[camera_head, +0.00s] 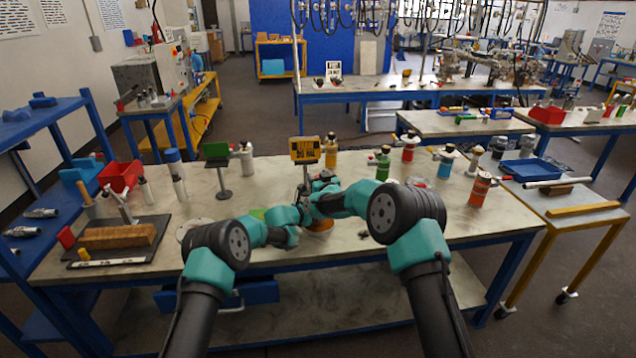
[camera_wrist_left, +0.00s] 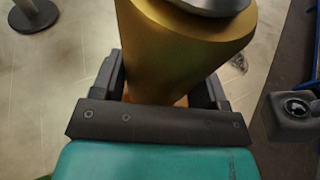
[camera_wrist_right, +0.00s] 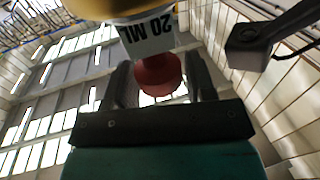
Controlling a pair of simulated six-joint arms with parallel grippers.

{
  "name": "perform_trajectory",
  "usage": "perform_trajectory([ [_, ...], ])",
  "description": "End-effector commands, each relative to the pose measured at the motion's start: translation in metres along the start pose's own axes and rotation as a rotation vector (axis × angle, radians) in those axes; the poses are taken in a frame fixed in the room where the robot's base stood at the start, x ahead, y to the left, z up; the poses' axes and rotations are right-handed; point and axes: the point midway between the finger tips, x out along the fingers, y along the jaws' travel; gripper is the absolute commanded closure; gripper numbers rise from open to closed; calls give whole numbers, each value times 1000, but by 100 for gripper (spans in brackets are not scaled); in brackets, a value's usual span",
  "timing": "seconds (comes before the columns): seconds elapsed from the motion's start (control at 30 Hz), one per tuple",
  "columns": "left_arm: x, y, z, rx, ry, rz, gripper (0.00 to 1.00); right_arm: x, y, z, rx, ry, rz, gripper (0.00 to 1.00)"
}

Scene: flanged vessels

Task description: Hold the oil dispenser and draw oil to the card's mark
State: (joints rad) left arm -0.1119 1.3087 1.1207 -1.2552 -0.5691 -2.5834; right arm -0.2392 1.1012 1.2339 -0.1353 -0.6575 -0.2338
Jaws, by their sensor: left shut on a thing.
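A gold oil dispenser with a grey metal top shows between the fingers of my left gripper (camera_wrist_left: 165,85) in the left wrist view, its body (camera_wrist_left: 190,45) held. In the head view both hands meet around it and hide most of it; an orange part (camera_head: 320,226) shows below. In the right wrist view a red knob (camera_wrist_right: 158,75) lies between the parted fingers of my right gripper (camera_wrist_right: 160,80), under a pale label (camera_wrist_right: 150,32) reading "20 ML" upside down. I cannot tell whether the fingers touch the knob. A yellow card (camera_head: 305,150) stands just behind; its text is small.
A green sign on a stand (camera_head: 216,152) is left of the card. Several bottles, including a green one (camera_head: 383,163) and an orange one (camera_head: 480,189), stand to the right. A wooden block on a dark tray (camera_head: 118,236) lies at the left. The table's front edge is close.

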Motion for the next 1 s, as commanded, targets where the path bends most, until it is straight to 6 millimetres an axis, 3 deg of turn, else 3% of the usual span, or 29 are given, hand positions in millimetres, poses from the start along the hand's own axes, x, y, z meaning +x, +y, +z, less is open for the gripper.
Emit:
perform_trajectory([
  [0.37,0,0,0,0,0,-1,52,-7,0,1,1,-3,-1,50],
  [1.0,0,0,0,1,0,-1,52,-56,0,2,0,-4,-1,50],
])
